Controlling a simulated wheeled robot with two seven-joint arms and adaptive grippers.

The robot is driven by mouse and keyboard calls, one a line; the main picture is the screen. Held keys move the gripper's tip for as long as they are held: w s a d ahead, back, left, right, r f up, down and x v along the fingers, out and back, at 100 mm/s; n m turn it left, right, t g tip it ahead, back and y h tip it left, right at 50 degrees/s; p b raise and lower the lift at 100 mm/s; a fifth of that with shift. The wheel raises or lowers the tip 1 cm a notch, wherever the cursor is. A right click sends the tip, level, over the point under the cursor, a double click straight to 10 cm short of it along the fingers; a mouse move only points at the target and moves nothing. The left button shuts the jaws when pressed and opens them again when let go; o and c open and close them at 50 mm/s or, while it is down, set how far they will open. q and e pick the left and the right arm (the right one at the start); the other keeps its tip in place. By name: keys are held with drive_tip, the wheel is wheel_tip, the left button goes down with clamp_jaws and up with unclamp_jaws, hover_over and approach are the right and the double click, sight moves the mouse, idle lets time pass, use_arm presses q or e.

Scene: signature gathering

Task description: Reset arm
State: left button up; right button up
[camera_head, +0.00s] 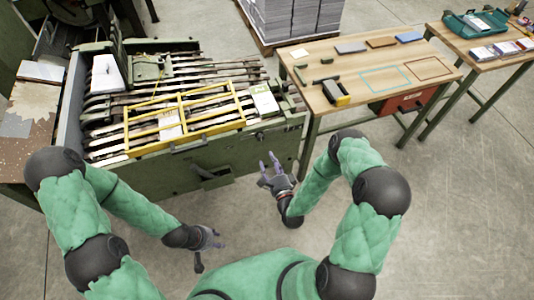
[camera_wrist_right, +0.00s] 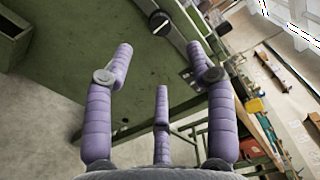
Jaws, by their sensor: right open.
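My right gripper (camera_head: 269,163) is open and empty, raised in front of the green machine, left of the wooden table. In the right wrist view its purple fingers (camera_wrist_right: 160,62) stand apart with nothing between them. My left gripper (camera_head: 208,250) hangs low at bottom centre over the floor. Its fingers look spread apart and nothing shows in them. Both of my green padded arms are bent at the elbows, clear of the machine and the table.
The green machine (camera_head: 160,185) with a yellow frame (camera_head: 188,122) fills the upper left. A wooden table (camera_head: 385,62) holds notebooks and a yellow-black tool (camera_head: 335,92). A second table (camera_head: 480,50) bears a teal case (camera_head: 462,27). Concrete floor (camera_head: 450,210) is free at lower right.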

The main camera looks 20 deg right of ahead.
drive_tip(key=shift+s, duration=0.45)
idle(0.3)
drive_tip(key=s+a+f+n+g+y, duration=0.2)
drive_tip(key=s+a+f+n+g, duration=0.2)
drive_tip(key=f+n+g, duration=0.5)
drive_tip(key=s+a+n+g, duration=0.2)
drive_tip(key=s+n+g, duration=0.2)
drive_tip(key=s, duration=0.4)
drive_tip(key=s+a+n+g+y, duration=0.1)
drive_tip(key=s+n+g, duration=0.3)
drive_tip(key=s, duration=0.4)
drive_tip(key=shift+a+r+g, duration=0.3)
drive_tip(key=shift+a+r, duration=0.1)
drive_tip(key=shift+r, duration=0.05)
